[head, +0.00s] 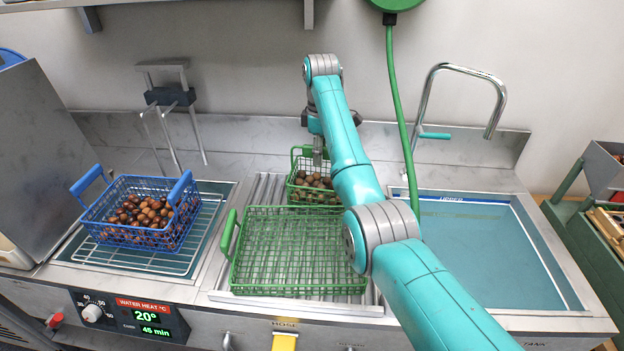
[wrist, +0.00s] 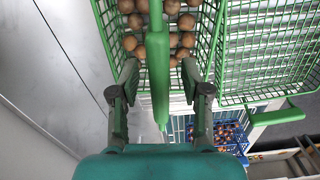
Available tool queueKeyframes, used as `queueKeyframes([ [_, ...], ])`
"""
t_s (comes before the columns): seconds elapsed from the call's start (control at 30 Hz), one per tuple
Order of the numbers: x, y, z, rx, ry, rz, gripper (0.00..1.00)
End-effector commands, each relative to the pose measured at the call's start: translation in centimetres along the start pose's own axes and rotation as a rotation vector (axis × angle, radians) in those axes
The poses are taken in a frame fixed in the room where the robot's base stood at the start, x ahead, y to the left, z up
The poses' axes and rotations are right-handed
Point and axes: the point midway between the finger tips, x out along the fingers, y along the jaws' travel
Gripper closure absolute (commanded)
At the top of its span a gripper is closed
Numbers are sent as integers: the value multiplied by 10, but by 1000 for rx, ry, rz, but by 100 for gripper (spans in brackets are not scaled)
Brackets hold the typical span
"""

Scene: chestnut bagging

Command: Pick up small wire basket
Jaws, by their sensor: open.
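The small green wire basket (head: 312,199) holds brown chestnuts and stands at the back of the ribbed middle rack, behind a larger empty green basket. My gripper (head: 318,153) is above it, pointing down, and my arm partly hides its right side. In the wrist view, the small basket (wrist: 104,28) fills the upper middle. Its green handle (wrist: 158,65) runs between the two fingers of my gripper (wrist: 159,70). The fingers are open, one on each side of the handle, with gaps visible. The fingertips' height against the handle is hard to tell.
The large empty green basket (head: 295,209) is just in front. A blue basket (head: 122,234) of chestnuts sits over the left basin. A water-filled sink (head: 485,250) with a faucet (head: 420,105) is at right. A green hose (head: 397,100) hangs close to my arm.

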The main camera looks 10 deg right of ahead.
Motion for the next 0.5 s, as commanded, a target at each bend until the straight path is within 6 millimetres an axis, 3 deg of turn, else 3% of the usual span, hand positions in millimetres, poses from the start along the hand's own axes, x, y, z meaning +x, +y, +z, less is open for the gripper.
queueKeyframes([
  [0.2, 18, -2, 10, 1, 0, 1, 53],
  [0.43, 19, -3, 11, 0, 0, 1, 53],
  [0.47, 19, -3, 11, 0, 0, 1, 56],
  [0.5, 19, -3, 11, 0, 0, 1, 66],
])
